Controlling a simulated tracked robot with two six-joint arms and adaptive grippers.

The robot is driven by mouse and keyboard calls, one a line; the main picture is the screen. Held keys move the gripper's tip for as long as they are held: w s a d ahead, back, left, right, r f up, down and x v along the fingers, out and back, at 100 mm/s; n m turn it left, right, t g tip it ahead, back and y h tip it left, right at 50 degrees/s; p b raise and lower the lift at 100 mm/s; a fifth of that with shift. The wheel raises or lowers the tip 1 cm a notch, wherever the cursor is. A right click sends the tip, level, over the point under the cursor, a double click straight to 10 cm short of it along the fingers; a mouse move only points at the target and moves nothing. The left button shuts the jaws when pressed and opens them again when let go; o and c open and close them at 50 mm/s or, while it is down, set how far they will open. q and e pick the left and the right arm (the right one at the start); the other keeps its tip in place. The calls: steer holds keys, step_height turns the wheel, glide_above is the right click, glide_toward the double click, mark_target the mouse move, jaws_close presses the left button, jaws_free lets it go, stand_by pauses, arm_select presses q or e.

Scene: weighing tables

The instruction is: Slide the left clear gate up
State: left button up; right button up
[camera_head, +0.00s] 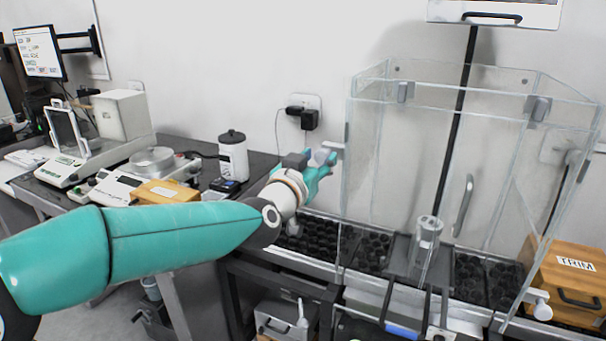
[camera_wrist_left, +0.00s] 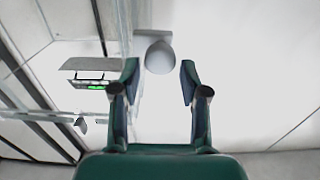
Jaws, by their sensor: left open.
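The clear enclosure (camera_head: 400,150) stands on the bench right of centre in the head view. Its left clear gate is the see-through left side, hard to tell from the other panes. A small pale grey handle (camera_head: 335,147) sticks out at that side. My left gripper (camera_head: 325,161) is beside this handle, just outside the enclosure. In the left wrist view the gripper (camera_wrist_left: 158,82) has its fingers apart, with a rounded grey handle (camera_wrist_left: 158,56) showing between and beyond the tips. I cannot tell whether they touch. My right gripper is in neither view.
A clear cylinder (camera_head: 428,236) stands inside the enclosure among black pellet-filled trays (camera_head: 372,250). A wooden TRIM box (camera_head: 566,283) is at the right. A white canister (camera_head: 233,160), a wooden box (camera_head: 160,192) and scales (camera_head: 80,168) stand on the left table.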

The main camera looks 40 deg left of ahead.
arm_select(q)
steer(key=v, duration=0.9)
